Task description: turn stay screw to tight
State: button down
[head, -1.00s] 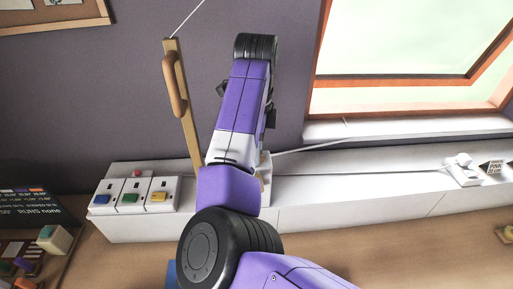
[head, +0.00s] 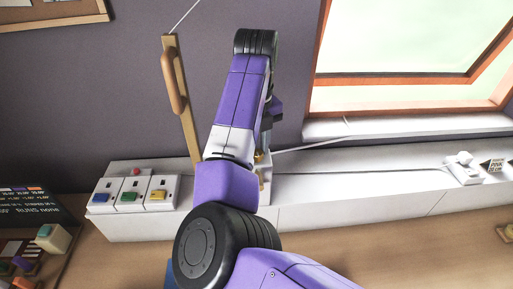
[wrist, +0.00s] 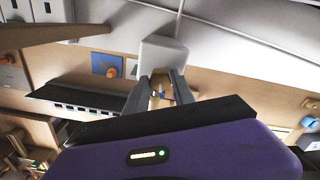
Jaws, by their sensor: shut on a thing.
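The stay screw (wrist: 157,87) is a small brass-coloured piece at the face of a white block (wrist: 163,56) in the wrist view. My gripper (wrist: 161,79) has its two grey fingers on either side of the screw and is shut on it. A thin stay rod (wrist: 180,18) runs away from the block. In the head view my arm covers most of the block (head: 267,183), and a bit of brass shows beside the arm. The screw's thread and how tight it sits cannot be seen.
A white ledge (head: 330,190) runs along the wall under the open, orange-framed window (head: 400,97). Left of my arm stand switch boxes with blue, green and yellow buttons (head: 131,195) and a wooden lever (head: 183,105). A white fitting (head: 463,170) sits on the ledge at right.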

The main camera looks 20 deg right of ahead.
jog(key=shift+m, duration=1.1)
jog(key=c, duration=1.1)
grip_release()
jog(key=shift+o, duration=0.2)
jog(key=shift+r, duration=0.15)
jog(key=shift+r+b, duration=0.35)
jog(key=shift+r, duration=3.45)
jog(key=shift+s, duration=0.15)
